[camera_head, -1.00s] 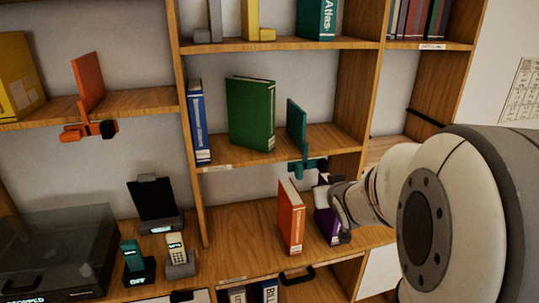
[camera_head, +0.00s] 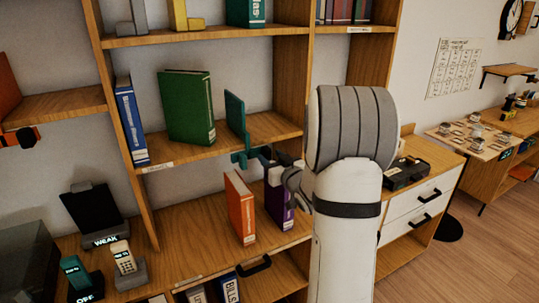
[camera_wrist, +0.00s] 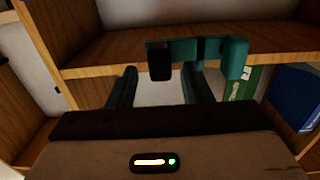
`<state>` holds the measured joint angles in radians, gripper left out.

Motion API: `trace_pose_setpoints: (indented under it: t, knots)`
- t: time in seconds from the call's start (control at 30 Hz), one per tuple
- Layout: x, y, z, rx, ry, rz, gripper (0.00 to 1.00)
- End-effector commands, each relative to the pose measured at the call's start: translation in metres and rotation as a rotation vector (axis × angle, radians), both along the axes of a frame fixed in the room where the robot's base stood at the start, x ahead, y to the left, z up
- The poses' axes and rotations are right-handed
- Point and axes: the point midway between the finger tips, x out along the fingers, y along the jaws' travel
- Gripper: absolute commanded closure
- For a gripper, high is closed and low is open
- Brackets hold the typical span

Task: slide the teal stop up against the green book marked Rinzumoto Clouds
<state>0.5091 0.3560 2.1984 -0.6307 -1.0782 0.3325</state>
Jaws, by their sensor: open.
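The teal stop (camera_head: 235,113) stands upright on the middle shelf, its clamp hanging over the front edge. A gap of bare shelf separates it from the green book (camera_head: 188,105) to its left, which stands upright; its title is not legible. My gripper (camera_head: 272,158) is open, just right of the stop's clamp in the head view, partly hidden by my arm. In the wrist view, the open fingers (camera_wrist: 160,78) point at the teal clamp (camera_wrist: 212,50) below the shelf edge. The green book (camera_wrist: 240,84) shows behind the clamp there.
A blue book (camera_head: 130,120) stands at the shelf's left end. An orange book (camera_head: 240,207) and a purple book (camera_head: 279,205) stand on the surface below, close under my gripper. A wooden upright (camera_head: 288,85) bounds the shelf on the right.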

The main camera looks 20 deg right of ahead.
Motion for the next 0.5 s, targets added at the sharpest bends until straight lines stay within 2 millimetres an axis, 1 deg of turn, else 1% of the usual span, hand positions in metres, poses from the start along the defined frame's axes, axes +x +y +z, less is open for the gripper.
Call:
trace_pose_setpoints:
  t: [0.03, 0.13, 0.43, 0.5]
  knots:
    - [0.0058, 0.0006, 0.0011, 0.000, 0.000, 0.001, 0.55]
    - [0.0128, 0.0007, 0.0004, 0.001, 0.000, 0.000, 0.55]
    - [0.0150, 0.0003, -0.0002, 0.001, 0.001, -0.002, 0.55]
    - [0.0149, 0.0002, -0.0002, 0.000, 0.001, -0.002, 0.60]
